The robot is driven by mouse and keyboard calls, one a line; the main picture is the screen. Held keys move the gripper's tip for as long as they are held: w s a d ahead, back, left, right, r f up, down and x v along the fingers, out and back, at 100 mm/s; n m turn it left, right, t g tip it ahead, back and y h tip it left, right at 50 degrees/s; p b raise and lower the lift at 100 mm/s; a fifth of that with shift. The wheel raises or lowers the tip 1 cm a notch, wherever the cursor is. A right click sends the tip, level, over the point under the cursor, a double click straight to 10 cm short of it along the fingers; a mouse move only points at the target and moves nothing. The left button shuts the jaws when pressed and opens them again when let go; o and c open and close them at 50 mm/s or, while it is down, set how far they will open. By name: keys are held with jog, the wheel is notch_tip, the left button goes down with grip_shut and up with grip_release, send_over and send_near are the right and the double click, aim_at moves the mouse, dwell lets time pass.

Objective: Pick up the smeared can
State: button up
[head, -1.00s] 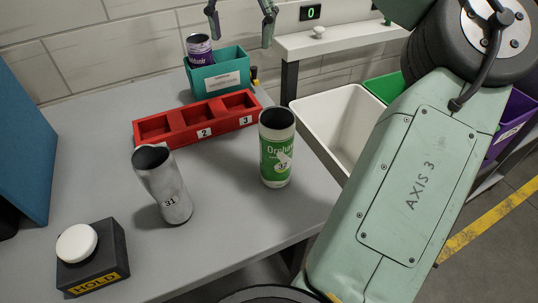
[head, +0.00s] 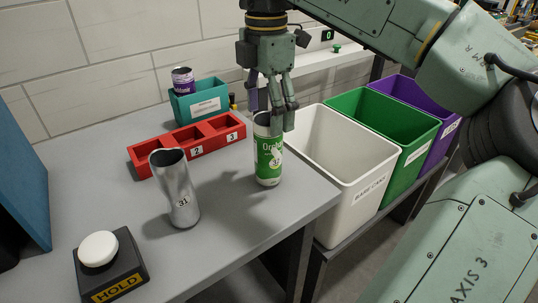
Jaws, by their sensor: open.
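A green and white can (head: 268,163) stands upright near the table's right edge. Its printed label has a pale, streaky patch across the lettering, beside a number tag. My gripper (head: 268,114) points down at this can's top, with its fingers open. One finger overlaps the can's upper right in the picture; I cannot tell whether it touches. A plain silver can (head: 177,190) marked 31 stands to the left, its body dented and bent. A purple can (head: 183,80) sits in a teal bin (head: 203,104) at the back.
A red tray (head: 187,147) with numbered compartments lies behind the cans. A black HOLD box (head: 112,272) with a white button is at front left. White (head: 350,200), green (head: 385,115) and purple (head: 420,100) bins stand right of the table. A blue panel (head: 20,150) borders the left.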

aim_at(268, 147)
notch_tip(268, 147, down, 9)
jog(key=shift+w+d+r+p, duration=0.1)
jog(key=shift+d+r+p, duration=0.1)
jog(key=shift+p, duration=0.9)
jog(key=shift+c, duration=0.6)
jog(key=c, duration=0.7)
